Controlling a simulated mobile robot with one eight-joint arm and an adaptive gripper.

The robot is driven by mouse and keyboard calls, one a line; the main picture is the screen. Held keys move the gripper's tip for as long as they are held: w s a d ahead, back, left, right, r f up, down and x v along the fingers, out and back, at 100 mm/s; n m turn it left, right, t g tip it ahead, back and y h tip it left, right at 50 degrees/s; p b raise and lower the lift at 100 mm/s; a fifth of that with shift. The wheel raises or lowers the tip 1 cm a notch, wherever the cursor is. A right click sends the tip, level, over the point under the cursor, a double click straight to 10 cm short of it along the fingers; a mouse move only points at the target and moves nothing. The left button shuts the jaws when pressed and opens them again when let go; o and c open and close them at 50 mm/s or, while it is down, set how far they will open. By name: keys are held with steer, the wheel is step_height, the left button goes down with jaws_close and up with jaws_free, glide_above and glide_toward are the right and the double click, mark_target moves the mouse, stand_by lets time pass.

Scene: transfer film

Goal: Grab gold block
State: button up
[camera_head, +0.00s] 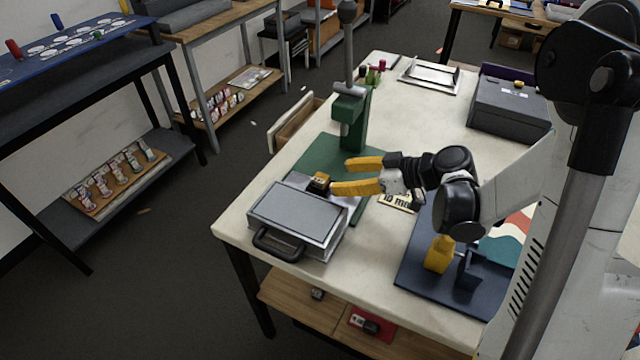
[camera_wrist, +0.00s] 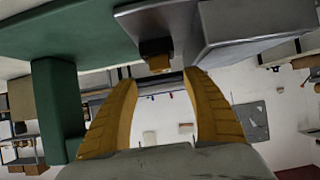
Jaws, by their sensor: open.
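The gold block (camera_head: 319,181) is a small gold piece with dark sides, at the corner of a silver case (camera_head: 298,215) on the white table. In the wrist view the gold block (camera_wrist: 159,63) shows just beyond and between my fingertips, with a dark part against it. My gripper (camera_head: 341,176) has yellow fingers spread apart, pointing left at the block, with nothing between them. The fingers also show wide apart in the wrist view (camera_wrist: 160,76). I cannot tell whether the nearer finger touches the block.
A green press (camera_head: 352,120) stands behind the fingers on a green base. The silver case with a black handle is in front of them. A yellow object (camera_head: 439,254) stands on a dark blue board (camera_head: 412,268) at right. A grey box (camera_head: 508,105) sits at the back right.

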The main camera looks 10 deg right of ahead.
mark_target(322, 178)
steer(key=b+x, duration=0.2)
steer(key=x, duration=0.4)
steer(key=shift+w+a+r, duration=0.1)
steer(key=shift+w+a, duration=0.05)
jaws_close()
